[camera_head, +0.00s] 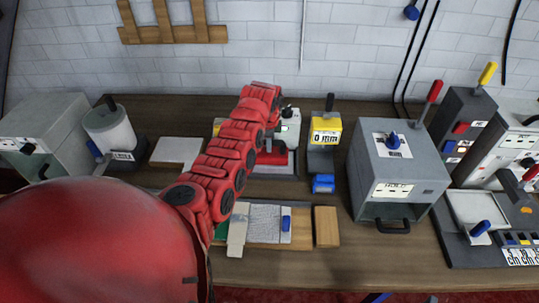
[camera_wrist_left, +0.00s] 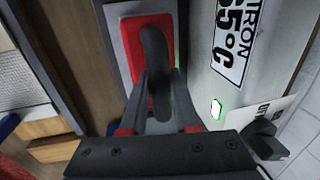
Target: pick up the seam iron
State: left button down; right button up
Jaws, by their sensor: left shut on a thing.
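The seam iron shows in the left wrist view as a dark upright handle (camera_wrist_left: 156,65) on a red base (camera_wrist_left: 130,40). The base sits on a pale plate in a grey-framed stand. My left gripper (camera_wrist_left: 158,95) is shut on the handle, with one finger on each side. In the head view my red left arm reaches over the bench to the iron's station (camera_head: 290,128), and the red base (camera_head: 272,158) shows just beside the arm. The arm hides most of the iron there. My right gripper is not in view.
A yellow-topped device (camera_head: 325,132) stands just right of the station, with a blue block (camera_head: 323,184) in front. A grey box machine (camera_head: 398,170) stands further right. A board (camera_head: 265,224) with grey fabric lies in front. A white pad (camera_head: 178,151) lies to the left.

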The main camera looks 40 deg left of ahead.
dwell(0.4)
pick_arm(q)
jog(key=shift+w+a+r+b, duration=0.1)
jog(key=shift+w+r+b, duration=0.05)
jog(key=shift+r+b, duration=0.6)
jog(key=shift+s+r+b, duration=0.25)
jog(key=shift+r+b, duration=0.45)
jog(key=shift+r, duration=0.3)
jog(key=shift+s+d, duration=0.25)
jog(key=shift+d, duration=0.05)
jog(key=s+d+r+p, duration=0.1)
jog(key=s+d+p, duration=0.2)
jog(key=s, duration=1.1)
jog(key=shift+s+d+r, duration=0.3)
jog(key=shift+s+d, duration=0.05)
jog(key=shift+d, duration=0.1)
